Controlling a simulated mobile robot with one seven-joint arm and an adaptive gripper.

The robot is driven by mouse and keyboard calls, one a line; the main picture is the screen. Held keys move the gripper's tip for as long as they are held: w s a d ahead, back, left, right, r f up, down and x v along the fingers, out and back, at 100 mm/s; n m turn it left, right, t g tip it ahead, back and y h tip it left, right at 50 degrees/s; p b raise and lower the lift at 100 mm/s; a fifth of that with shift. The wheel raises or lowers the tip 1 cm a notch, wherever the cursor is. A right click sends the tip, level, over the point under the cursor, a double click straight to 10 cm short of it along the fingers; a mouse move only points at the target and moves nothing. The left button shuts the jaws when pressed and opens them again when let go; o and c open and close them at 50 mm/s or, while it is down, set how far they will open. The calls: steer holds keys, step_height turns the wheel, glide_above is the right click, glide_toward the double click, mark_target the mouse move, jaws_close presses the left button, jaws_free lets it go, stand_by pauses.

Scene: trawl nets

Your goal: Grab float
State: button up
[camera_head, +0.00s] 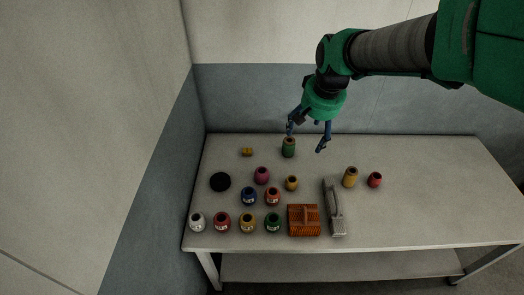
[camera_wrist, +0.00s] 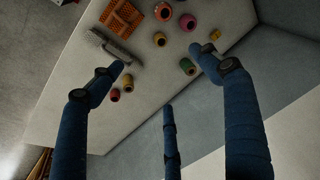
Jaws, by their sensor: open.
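No object is labelled as the float, and I cannot tell which one it is.
Several jar-like pieces, including a white one (camera_head: 197,222), stand at the table's front left. An orange ribbed block (camera_head: 303,220), a grey handled tool (camera_head: 335,207), a black disc (camera_head: 220,181) and a small yellow block (camera_head: 247,152) share the table (camera_head: 430,195). Its right side is clear.

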steer(key=w+a+f+g, duration=0.1)
steer(key=w+a+f, duration=0.2)
steer(key=w+f, duration=0.35)
steer(key=m+g+p, duration=0.1)
steer(key=g+p, duration=0.1)
steer(key=p, duration=0.1)
glide_above(262, 176)
steer(key=w, duration=0.2)
step_height(262, 176, down, 25)
steer(key=shift+w+d+f, duration=0.2)
steer(key=shift+d, duration=0.1)
steer(key=shift+a+f, duration=0.15)
steer(key=shift+f, duration=2)
steer(key=shift+a+f, duration=0.15)
steer(key=shift+f, duration=1.95)
steer(key=shift+a+f, duration=0.15)
steer(key=shift+f, duration=2.5)
